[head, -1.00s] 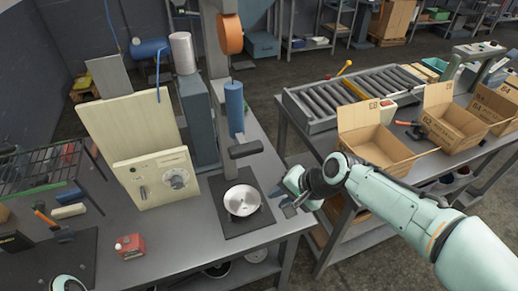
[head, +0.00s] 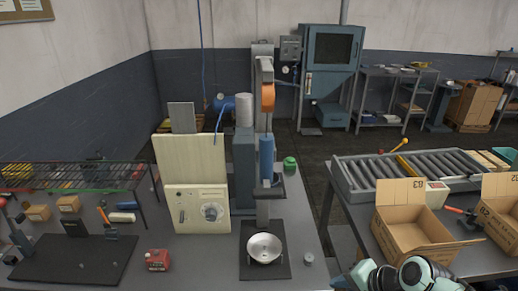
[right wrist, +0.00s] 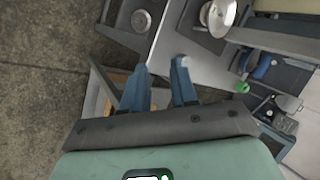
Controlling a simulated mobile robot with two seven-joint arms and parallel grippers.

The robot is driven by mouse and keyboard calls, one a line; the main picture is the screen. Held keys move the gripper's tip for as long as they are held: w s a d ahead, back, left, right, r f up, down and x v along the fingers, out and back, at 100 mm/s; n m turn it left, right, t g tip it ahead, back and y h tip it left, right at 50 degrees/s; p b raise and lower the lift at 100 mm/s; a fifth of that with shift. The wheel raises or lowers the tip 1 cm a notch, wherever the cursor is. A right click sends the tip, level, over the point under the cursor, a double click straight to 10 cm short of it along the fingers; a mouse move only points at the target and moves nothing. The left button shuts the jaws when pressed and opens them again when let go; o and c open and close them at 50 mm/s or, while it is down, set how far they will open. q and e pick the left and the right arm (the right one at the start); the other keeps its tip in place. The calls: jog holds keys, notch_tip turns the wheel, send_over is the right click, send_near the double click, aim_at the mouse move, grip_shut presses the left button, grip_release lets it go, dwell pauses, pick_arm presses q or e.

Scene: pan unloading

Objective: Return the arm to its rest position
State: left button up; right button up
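A round silver pan (head: 264,247) lies on a dark plate (head: 284,270) at the foot of the press (head: 262,210) in the head view. A shiny disc that looks like the same pan shows at the top of the right wrist view (right wrist: 218,14). My right arm is at the bottom right of the head view, with its gripper (head: 350,281) low near the table's front edge and apart from the pan. In the right wrist view the two blue fingers (right wrist: 160,78) stand apart with nothing between them. My left gripper is out of view.
A cream control box (head: 196,208) and a red box (head: 157,260) stand left of the press. A roller conveyor (head: 408,173) and an open cardboard box (head: 415,225) are on the right-hand table. A floor gap separates the tables. A small metal cylinder (head: 308,259) stands right of the plate.

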notch_tip(320, 180, down, 26)
jog(key=s+a+n+g, duration=0.1)
jog(key=s+n+g, duration=0.1)
jog(key=s+g, duration=0.1)
jog(key=s+a+f+n+g, duration=0.1)
jog(key=s+a+f+n, duration=0.1)
jog(key=s+f, duration=0.7)
jog(key=s+a+f+n+g, duration=0.2)
jog(key=s+a+f, duration=0.1)
jog(key=s+f, duration=0.6)
jog(key=shift+s+a+f+h, duration=0.15)
jog(key=shift+s+f+h, duration=0.1)
jog(key=shift+s+h, duration=0.25)
